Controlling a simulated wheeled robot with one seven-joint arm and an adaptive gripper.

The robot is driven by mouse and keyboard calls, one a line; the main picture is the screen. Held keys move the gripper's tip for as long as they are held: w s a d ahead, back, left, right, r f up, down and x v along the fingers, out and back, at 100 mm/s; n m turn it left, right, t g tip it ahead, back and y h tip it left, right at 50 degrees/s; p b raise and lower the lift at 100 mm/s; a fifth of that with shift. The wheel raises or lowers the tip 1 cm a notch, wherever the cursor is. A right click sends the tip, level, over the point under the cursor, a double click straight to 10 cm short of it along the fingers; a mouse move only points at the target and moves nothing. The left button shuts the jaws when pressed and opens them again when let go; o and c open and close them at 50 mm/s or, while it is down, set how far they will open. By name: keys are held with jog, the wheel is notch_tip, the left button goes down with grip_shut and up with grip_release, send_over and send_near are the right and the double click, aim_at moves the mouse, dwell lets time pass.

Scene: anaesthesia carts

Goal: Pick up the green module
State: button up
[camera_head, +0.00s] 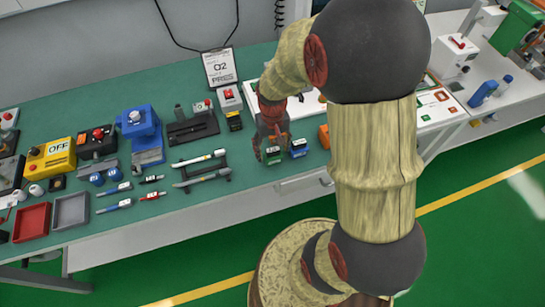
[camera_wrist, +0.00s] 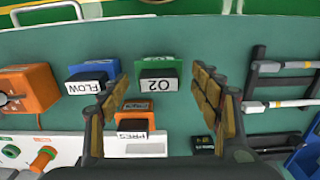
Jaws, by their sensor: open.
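The green module (camera_wrist: 157,66) has a white label reading O2 and stands on the green table top near its front edge. In the wrist view it lies between and just beyond the tips of my open gripper (camera_wrist: 160,80), with space on both sides. The jaws hold nothing.
A blue FLOW module (camera_wrist: 92,72) stands close beside the green one. An orange PRES module (camera_wrist: 136,114) is near the left finger. A black module (camera_wrist: 203,145) and a rack with pale rods (camera_wrist: 280,85) lie to the right. A larger orange unit (camera_wrist: 28,88) is at left.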

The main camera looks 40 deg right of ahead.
aim_at(273, 154)
notch_tip(273, 154, down, 4)
jog(key=shift+r+b, duration=0.2)
jog(key=shift+b, duration=0.25)
jog(key=c, duration=0.3)
jog(key=c, duration=0.7)
jog(key=shift+r, duration=0.1)
jog(key=shift+c, duration=0.8)
